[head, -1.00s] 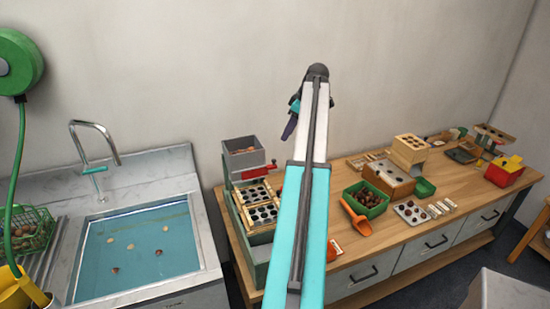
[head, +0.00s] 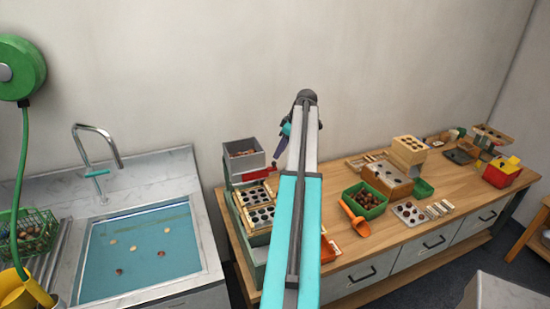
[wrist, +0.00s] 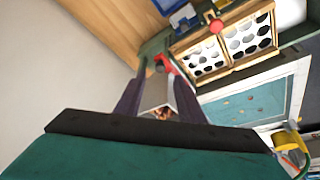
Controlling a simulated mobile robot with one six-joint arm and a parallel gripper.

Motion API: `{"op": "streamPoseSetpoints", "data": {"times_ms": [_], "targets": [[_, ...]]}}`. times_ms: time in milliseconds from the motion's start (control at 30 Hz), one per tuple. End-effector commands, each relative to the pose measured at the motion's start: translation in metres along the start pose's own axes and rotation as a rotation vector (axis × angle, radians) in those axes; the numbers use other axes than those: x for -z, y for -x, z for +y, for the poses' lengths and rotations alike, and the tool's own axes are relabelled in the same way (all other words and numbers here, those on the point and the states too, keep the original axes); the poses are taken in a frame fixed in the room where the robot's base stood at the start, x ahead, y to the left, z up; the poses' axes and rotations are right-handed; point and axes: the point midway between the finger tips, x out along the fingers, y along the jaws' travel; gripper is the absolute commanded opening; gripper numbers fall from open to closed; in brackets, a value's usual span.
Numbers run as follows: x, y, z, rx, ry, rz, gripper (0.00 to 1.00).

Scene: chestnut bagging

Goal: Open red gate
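The red gate (head: 275,166) shows at the right side of a grey hopper (head: 244,155) holding chestnuts. In the wrist view the red gate (wrist: 165,64) shows near my fingertips, close to the right-hand finger; I cannot tell whether they touch. My gripper (wrist: 160,66) has its two dark fingers apart, with the hopper (wrist: 158,103) visible between them. In the head view my gripper (head: 284,148) points down just above and right of the hopper, partly hidden by my arm.
A tray with round holes (head: 258,212) lies below the hopper. A green crate of chestnuts (head: 364,211) and an orange scoop (head: 352,217) are right of my arm. A water-filled sink (head: 145,245) is at left.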

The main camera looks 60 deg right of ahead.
Motion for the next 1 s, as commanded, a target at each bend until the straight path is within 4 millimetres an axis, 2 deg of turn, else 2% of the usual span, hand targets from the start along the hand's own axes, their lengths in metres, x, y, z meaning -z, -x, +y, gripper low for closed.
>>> {"op": "streamPoseSetpoints", "data": {"times_ms": [300,500,933,1000], "targets": [[0.002,-0.035,-0.001,0.002,0.002,0.000,0.35],[0.001,-0.050,-0.001,0.001,0.002,0.000,0.35],[0.001,-0.056,-0.001,0.000,0.002,0.000,0.35],[0.002,-0.056,-0.001,0.001,0.002,0.000,0.25]]}}
